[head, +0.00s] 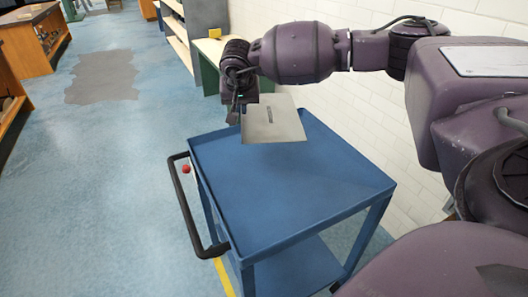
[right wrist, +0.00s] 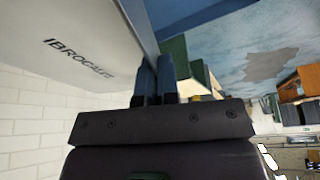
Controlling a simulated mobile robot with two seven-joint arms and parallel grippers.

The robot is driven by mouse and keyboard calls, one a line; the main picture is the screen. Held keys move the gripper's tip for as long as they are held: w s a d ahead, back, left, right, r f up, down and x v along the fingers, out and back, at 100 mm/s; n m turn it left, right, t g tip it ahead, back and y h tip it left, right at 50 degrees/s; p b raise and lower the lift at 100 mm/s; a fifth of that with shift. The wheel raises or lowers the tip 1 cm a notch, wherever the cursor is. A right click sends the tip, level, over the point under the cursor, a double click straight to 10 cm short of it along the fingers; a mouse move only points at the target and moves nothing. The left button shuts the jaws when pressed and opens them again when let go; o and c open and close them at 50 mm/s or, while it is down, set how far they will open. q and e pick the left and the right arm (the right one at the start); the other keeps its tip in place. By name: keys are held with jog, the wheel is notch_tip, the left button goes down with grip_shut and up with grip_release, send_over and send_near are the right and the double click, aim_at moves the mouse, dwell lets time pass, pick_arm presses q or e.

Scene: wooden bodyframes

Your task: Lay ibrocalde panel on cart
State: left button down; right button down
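The ibrocalde panel (head: 272,126) is a thin light grey sheet with dark lettering on one face. My right gripper (head: 241,108) holds it by its left side in the head view. In the right wrist view the lettered panel (right wrist: 75,40) fills the upper left, and its edge runs between the two close-set fingers (right wrist: 155,82). The blue cart (head: 290,190) stands below, and the panel is over the far end of its top. The panel appears raised above the top, though the gap is hard to judge. My left gripper is not in view.
The cart's top is bare, with a black handle (head: 190,215) and red button (head: 185,169) on its left side. A white brick wall (head: 360,125) stands close on the right. A green-sided bench (head: 208,70) is behind. Open blue floor lies left.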

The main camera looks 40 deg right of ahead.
jog(key=b, duration=0.2)
send_over(245, 165)
jog(key=f, duration=0.8)
jog(key=s+f, duration=0.1)
jog(key=f, duration=0.3)
jog(key=shift+a+f, duration=0.25)
jog(key=shift+a, duration=0.1)
notch_tip(245, 165, down, 6)
jog(key=shift+b, duration=0.55)
jog(key=shift+f, duration=0.3)
jog(key=shift+r, duration=0.1)
jog(key=c, duration=1.8)
grip_release()
jog(key=o, duration=0.4)
jog(key=shift+o, duration=0.2)
